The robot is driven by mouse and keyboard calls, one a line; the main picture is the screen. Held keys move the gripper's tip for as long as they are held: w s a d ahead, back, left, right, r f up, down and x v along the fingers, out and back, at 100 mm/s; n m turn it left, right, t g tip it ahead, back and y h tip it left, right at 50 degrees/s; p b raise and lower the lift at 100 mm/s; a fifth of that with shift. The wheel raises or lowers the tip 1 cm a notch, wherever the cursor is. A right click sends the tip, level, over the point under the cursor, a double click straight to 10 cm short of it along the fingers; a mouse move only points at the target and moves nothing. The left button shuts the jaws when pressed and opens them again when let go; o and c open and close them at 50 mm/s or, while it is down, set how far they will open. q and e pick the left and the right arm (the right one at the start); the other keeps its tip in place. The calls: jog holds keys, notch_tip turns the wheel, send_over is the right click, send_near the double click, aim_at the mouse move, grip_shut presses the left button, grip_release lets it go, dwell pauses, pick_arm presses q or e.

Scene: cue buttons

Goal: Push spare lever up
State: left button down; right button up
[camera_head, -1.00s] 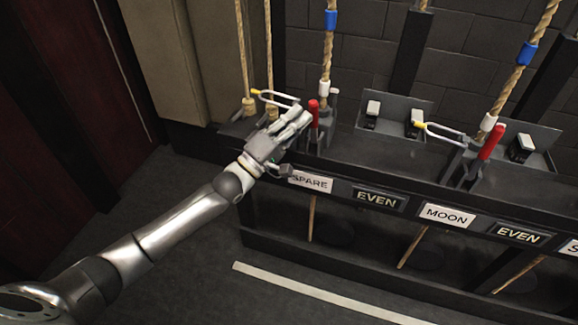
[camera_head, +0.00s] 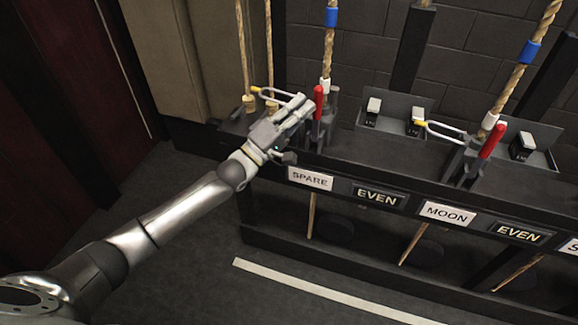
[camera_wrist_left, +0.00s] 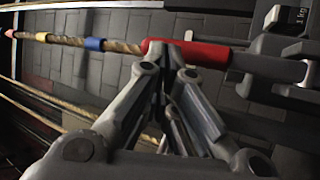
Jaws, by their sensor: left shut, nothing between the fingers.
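The spare lever has a red handle (camera_head: 318,102) and stands roughly upright above the white SPARE label (camera_head: 311,179) in the head view. My left gripper (camera_head: 306,104) is shut and empty, with its fingertips close beside the red handle on its left. In the left wrist view the red handle (camera_wrist_left: 190,52) lies across just beyond the fingertips (camera_wrist_left: 165,65). I cannot tell whether they touch it. The lower part of the lever is partly hidden by the gripper. My right gripper is not in view.
A second red lever (camera_head: 492,141) stands above the MOON label (camera_head: 446,214). Ropes with blue bands (camera_head: 331,17) rise behind the levers. Wire loops with yellow tips (camera_head: 419,124) and small weights (camera_head: 372,111) sit on the black rail. Open floor lies in front.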

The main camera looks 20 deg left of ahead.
pick_arm(q)
jog(key=v, duration=1.2)
jog(key=shift+f, duration=0.1)
